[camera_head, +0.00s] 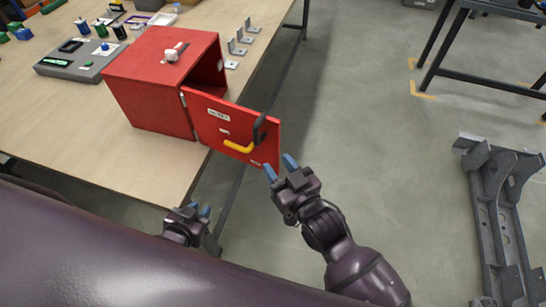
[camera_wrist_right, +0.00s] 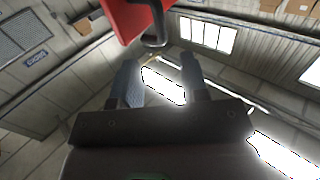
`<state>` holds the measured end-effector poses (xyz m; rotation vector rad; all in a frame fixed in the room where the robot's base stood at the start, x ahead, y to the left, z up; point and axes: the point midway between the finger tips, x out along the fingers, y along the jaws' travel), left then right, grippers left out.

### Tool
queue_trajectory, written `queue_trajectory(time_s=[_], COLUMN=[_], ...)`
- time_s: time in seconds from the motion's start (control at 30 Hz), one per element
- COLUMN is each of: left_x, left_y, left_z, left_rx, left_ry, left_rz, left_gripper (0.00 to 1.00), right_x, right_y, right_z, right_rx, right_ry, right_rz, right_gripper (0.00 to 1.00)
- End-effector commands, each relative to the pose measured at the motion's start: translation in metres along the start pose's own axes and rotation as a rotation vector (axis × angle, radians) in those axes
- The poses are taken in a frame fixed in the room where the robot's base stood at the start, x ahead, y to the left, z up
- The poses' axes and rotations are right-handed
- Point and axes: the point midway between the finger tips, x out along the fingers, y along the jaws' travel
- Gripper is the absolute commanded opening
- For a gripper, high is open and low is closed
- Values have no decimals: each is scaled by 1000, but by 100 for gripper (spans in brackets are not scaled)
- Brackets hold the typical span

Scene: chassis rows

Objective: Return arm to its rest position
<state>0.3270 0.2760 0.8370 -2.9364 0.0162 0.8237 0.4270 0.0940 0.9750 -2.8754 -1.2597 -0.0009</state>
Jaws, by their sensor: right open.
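My right gripper (camera_head: 281,167) is in the lower middle of the head view, just to the right of and below the open door of a red cabinet. Its blue fingertips are apart with nothing between them, and they also show in the right wrist view (camera_wrist_right: 160,85). The wrist view shows part of the red door (camera_wrist_right: 125,18) and a dark handle (camera_wrist_right: 155,25) beyond the fingertips. My left gripper (camera_head: 200,210) is low in the head view near the table's front corner. Its blue fingertips look apart and nothing shows between them. Its lower part is hidden.
The red cabinet (camera_head: 148,95) stands on the wooden table (camera_head: 75,135) with its door (camera_head: 215,122) swung out past the table edge. A grey metal frame (camera_head: 497,215) stands at the right. The floor between is clear.

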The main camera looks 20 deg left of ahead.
Motion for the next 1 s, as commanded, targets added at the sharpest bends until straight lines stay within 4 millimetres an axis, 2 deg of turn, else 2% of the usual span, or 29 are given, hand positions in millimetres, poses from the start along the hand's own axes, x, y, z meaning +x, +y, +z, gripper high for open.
queue_trajectory(time_s=[0.67, 0.77, 0.83, 0.97, 1.0], left_x=[2, 1, 1, 1, 1], left_y=[0, 0, 0, 0, 0], left_z=[-4, -4, -3, -2, -2], left_rx=[1, 1, 1, 0, 1], left_ry=[8, 7, 6, 5, 5], left_rz=[1, 1, 1, 0, 0], left_gripper=[26, 26, 26, 26, 26], right_x=[-1, -3, -11, -44, -57], right_y=[0, 23, 48, 97, 111], right_z=[3, -5, -6, 6, 13], right_rx=[-15, -38, -43, -27, -18], right_ry=[-23, -40, -59, -119, -141], right_rz=[2, 48, 107, 242, 285], right_gripper=[41, 41, 41, 41, 41])
